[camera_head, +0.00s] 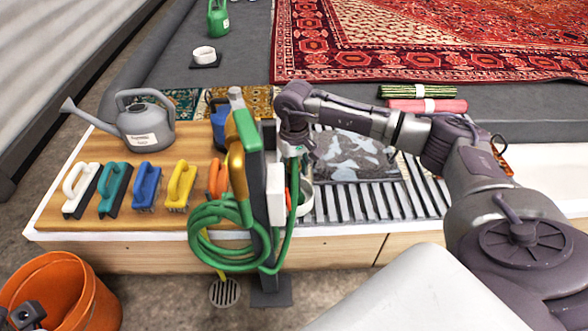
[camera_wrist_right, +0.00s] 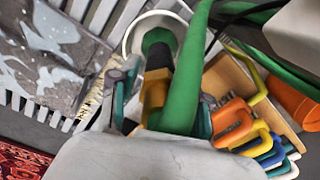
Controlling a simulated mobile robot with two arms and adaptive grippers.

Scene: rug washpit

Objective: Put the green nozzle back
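The green nozzle (camera_wrist_right: 158,42) shows in the right wrist view with a green round end, a dark neck and a yellow part. My right gripper (camera_wrist_right: 163,100) has its fingers on both sides of the yellow part and appears closed on it. A green hose (camera_wrist_right: 188,75) runs from near the palm. In the head view my right gripper (camera_head: 296,150) is just right of the dark post (camera_head: 257,190), which hides much of what it holds. A yellow-and-green spray handle (camera_head: 237,170) hangs on the post's left. My left gripper (camera_head: 27,315) barely shows at the bottom left.
A white round holder (camera_head: 306,198) is below my right gripper. Coiled green hose (camera_head: 200,240) hangs on the post. Several brushes (camera_head: 146,185) and a grey watering can (camera_head: 147,125) stand left on the wooden board. An orange bucket (camera_head: 60,285) is front left. A slatted grate (camera_head: 385,205) lies right.

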